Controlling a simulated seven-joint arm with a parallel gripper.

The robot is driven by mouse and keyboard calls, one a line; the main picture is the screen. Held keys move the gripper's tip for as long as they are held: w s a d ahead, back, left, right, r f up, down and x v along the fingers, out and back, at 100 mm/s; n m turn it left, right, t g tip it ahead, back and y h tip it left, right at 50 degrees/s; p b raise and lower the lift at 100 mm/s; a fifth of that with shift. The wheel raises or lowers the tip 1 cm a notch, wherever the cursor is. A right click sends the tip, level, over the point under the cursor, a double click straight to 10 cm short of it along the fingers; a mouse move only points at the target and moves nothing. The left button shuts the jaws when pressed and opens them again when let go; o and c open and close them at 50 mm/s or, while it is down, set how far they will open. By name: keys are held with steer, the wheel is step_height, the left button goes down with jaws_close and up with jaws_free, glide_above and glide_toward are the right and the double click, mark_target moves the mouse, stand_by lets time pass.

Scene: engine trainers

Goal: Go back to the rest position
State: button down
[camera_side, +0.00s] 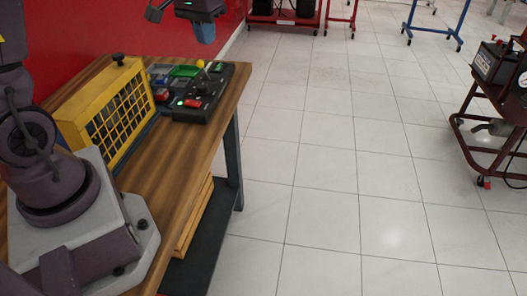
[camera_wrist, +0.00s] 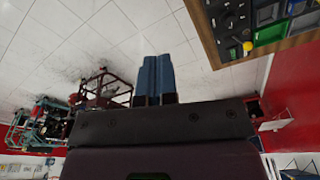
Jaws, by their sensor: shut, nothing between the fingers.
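My gripper (camera_side: 205,33) shows at the top of the side view, with its blue fingers pointing down. It hangs in the air above the far end of the wooden bench (camera_side: 186,150), apart from the control box below. In the wrist view my gripper (camera_wrist: 155,75) has its two blue fingers pressed together with nothing between them. The black control box (camera_side: 206,95) has a yellow knob, a red switch and a green light. In the wrist view a corner of the bench (camera_wrist: 222,52) with the yellow knob (camera_wrist: 248,46) shows at the upper right.
A yellow-framed grille (camera_side: 112,105) stands on the bench. A green bin (camera_side: 186,71) lies beside the control box. A red wall (camera_side: 100,25) runs behind the bench. A dark red cart (camera_side: 490,95) stands far right. The tiled floor (camera_side: 330,150) between is clear.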

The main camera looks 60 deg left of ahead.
steer(key=s+d+r+m+t, duration=0.2)
steer(key=s+d+r, duration=0.1)
steer(key=s+d, duration=0.4)
steer(key=s+d+r+m+t, duration=0.2)
steer(key=s+d+r, duration=0.1)
steer(key=s+d, duration=0.5)
steer(key=shift+s+r+m+h, duration=0.3)
steer(key=shift+s+r+m, duration=0.1)
steer(key=shift+s, duration=0.05)
